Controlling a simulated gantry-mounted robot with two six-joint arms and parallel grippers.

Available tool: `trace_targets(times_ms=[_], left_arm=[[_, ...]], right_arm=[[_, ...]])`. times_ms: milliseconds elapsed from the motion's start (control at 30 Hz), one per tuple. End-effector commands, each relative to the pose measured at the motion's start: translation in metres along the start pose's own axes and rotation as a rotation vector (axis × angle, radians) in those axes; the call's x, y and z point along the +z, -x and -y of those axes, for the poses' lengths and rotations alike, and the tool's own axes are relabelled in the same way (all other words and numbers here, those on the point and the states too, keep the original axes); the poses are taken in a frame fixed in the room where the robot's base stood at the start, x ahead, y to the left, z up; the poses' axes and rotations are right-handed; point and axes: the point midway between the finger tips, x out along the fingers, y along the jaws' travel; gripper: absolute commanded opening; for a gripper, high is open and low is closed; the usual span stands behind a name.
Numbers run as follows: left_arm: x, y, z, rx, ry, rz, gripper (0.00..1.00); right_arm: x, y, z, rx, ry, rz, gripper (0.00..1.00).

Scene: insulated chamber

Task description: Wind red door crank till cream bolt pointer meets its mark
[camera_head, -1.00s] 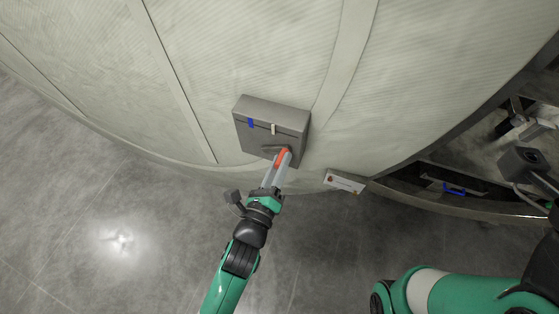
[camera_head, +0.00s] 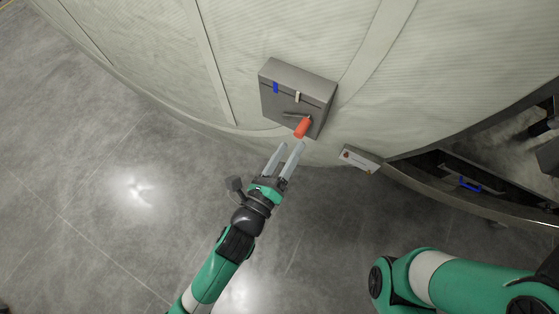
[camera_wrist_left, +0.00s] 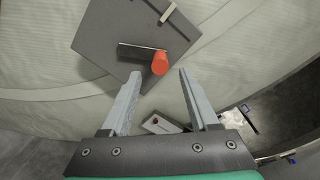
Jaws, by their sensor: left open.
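The red crank handle (camera_head: 302,128) sticks out from a dark crank arm (camera_head: 295,114) on the front of a grey box on the padded wall. It also shows in the left wrist view (camera_wrist_left: 160,63), at the right end of its arm. The cream pointer (camera_head: 297,97) stands at the box's top front edge, right of a blue mark (camera_head: 276,87), with a clear gap between them. My left gripper (camera_head: 290,148) is open and empty, just below the handle and apart from it. My right gripper is not in view.
A small white-faced panel (camera_head: 360,158) with a red button sits on the wall's lower edge, right of the box. A dark recess with a blue handle (camera_head: 469,184) lies farther right. The floor at left is clear.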

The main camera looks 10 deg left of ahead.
Motion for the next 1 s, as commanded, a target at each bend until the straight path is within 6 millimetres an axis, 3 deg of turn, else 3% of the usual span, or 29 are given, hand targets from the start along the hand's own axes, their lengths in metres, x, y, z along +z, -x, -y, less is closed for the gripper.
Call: trace_targets(times_ms=[100, 300, 900, 1000], left_arm=[[0.000, 0.028, 0.001, 0.000, 0.000, -0.003, 0.61], [0.000, 0.053, 0.000, -0.001, -0.001, 0.000, 0.61], [0.000, 0.055, 0.000, 0.001, 0.000, 0.002, 0.61], [0.015, 0.048, 0.001, -0.001, 0.004, 0.037, 0.61]], right_arm=[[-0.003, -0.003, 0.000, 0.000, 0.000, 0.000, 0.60], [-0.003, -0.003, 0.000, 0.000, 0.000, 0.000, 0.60], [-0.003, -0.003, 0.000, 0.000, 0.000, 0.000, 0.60], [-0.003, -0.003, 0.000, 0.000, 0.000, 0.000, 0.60]])
